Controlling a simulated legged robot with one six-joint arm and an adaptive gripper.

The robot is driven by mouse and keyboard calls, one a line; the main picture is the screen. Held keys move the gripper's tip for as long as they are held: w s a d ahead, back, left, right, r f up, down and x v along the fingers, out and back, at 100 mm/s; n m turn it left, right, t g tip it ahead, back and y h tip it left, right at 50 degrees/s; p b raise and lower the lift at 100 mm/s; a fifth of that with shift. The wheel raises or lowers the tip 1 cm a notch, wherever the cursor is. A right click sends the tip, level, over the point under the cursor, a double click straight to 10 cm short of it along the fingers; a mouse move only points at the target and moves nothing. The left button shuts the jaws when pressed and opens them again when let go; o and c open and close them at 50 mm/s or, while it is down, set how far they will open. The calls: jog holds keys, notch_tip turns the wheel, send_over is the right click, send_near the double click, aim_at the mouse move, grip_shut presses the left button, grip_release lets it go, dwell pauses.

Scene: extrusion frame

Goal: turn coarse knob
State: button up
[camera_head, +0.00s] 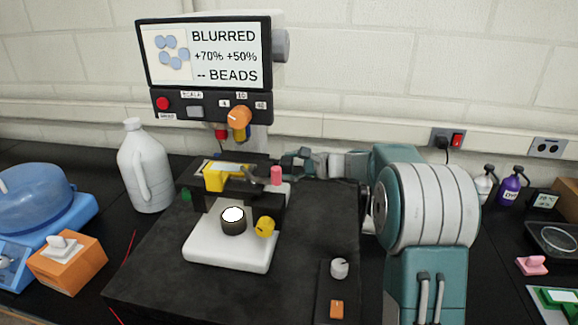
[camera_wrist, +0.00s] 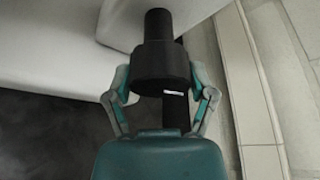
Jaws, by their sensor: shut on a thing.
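A black round knob (camera_wrist: 160,68) on a narrower dark shaft stands out from a pale body in the wrist view. I take it for the coarse knob. My gripper (camera_wrist: 160,80) has a finger on each side of it and is shut on it. In the head view my gripper (camera_head: 300,160) is behind the microscope, to the right of its stage (camera_head: 230,178), partly hidden; the held knob cannot be made out there. The microscope has a white base (camera_head: 225,252) and a screen (camera_head: 207,55) reading "BLURRED +70% +50% -- BEADS".
A yellow knob (camera_head: 265,227) and a pink part (camera_head: 277,175) are on the microscope's right side. A white jug (camera_head: 145,165) stands left of it. A small panel with a grey knob (camera_head: 339,268) is at front right. The dark mat (camera_head: 150,275) is clear at front left.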

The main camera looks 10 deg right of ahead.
jog(key=shift+a+r, duration=0.1)
jog(key=shift+a, duration=0.2)
dwell(0.4)
jog(key=shift+m+g, duration=1.1)
jog(key=shift+m, duration=0.4)
jog(key=shift+r+m+g+y, duration=0.1)
jog(key=shift+m+g+y, duration=0.3)
jog(key=shift+m+g, duration=0.6)
jog(key=shift+w+d+m, duration=0.1)
jog(key=shift+m, duration=0.2)
jog(key=o, duration=1.1)
jog(key=shift+c, duration=0.2)
